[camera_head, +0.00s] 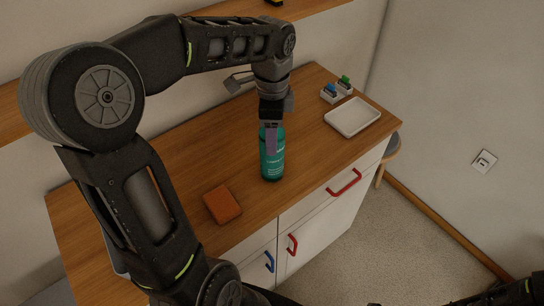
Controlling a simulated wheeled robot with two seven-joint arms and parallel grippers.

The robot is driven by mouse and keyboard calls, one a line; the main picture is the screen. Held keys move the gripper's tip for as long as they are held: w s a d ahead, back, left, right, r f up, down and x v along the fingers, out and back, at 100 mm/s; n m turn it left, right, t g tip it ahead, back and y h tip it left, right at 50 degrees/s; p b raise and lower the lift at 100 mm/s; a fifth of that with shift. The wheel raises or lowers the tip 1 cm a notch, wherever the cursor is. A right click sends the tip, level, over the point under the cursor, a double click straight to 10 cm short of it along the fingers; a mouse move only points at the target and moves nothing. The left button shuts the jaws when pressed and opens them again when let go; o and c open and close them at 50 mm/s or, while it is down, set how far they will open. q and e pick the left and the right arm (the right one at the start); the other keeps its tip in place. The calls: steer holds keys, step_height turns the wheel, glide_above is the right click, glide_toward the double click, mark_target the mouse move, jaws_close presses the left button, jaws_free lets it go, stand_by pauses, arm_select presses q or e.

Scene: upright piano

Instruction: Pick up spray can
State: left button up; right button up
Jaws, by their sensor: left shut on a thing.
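The spray can (272,165) is a teal cylinder with small pale lettering. The fingers hide the top of the can. Whether the can's base touches the wood or hangs just above it is hard to tell. Part of my right arm shows at the bottom right corner, but its gripper is out of the picture.
An orange-brown block (222,204) lies left of the can. A white tray (352,117) and a small holder (336,93) with blue and green items stand at the back right. The cabinet (330,205) has red and blue handles. A stool (390,150) stands beyond its right end.

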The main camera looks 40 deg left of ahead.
arm_select(q)
jaws_close()
steer(key=shift+r, duration=0.15)
stand_by(0.4)
step_height(320, 180, up, 6)
steer(key=shift+w+r, duration=0.1)
step_height(320, 180, up, 3)
steer(key=shift+p, duration=0.75)
steer(key=shift+r+p, duration=0.35)
steer(key=shift+f, duration=0.1)
